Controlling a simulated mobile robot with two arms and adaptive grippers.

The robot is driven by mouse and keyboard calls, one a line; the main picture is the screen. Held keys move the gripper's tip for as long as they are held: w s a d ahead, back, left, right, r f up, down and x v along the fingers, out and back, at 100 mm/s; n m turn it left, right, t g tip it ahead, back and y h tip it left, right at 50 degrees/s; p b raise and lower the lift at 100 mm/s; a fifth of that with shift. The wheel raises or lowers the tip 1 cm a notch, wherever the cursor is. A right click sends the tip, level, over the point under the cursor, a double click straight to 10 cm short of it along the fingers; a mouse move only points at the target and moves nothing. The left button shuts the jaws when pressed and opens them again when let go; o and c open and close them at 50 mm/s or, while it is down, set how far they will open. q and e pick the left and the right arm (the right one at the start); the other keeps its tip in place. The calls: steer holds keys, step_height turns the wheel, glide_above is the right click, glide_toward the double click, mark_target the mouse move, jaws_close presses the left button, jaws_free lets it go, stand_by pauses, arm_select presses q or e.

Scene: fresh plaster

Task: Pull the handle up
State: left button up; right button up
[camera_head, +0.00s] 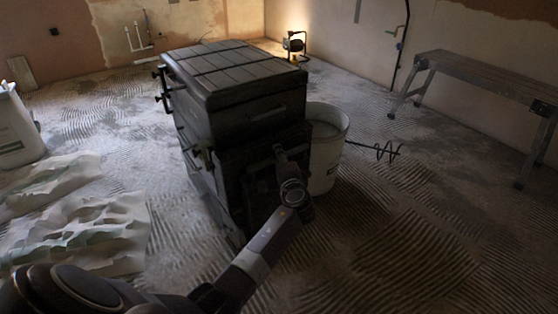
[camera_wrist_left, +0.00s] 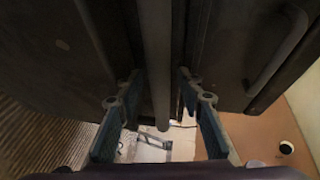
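A dark chest-like cabinet (camera_head: 235,85) with a slatted lid stands on the floor. Its front has an upper handle (camera_head: 267,113), which also shows at the right of the left wrist view (camera_wrist_left: 279,60). A long bar handle (camera_wrist_left: 155,35) runs down the middle of the left wrist view. My left gripper (camera_head: 281,152) is at the cabinet's lower front. In the left wrist view its two fingers (camera_wrist_left: 160,78) are apart, one on each side of the bar, with gaps visible. The lower handle is largely hidden by my gripper in the head view. My right gripper is not in view.
A white bucket (camera_head: 327,150) stands close at the cabinet's right, with a spiral mixer rod (camera_head: 375,151) beside it. A bench (camera_head: 480,75) is at the right, another bucket (camera_head: 17,130) at the left. Crumpled sheeting (camera_head: 85,235) lies left. The ridged floor at front right is clear.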

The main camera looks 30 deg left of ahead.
arm_select(q)
jaws_close()
stand_by(0.3)
steer(key=shift+r, duration=0.1)
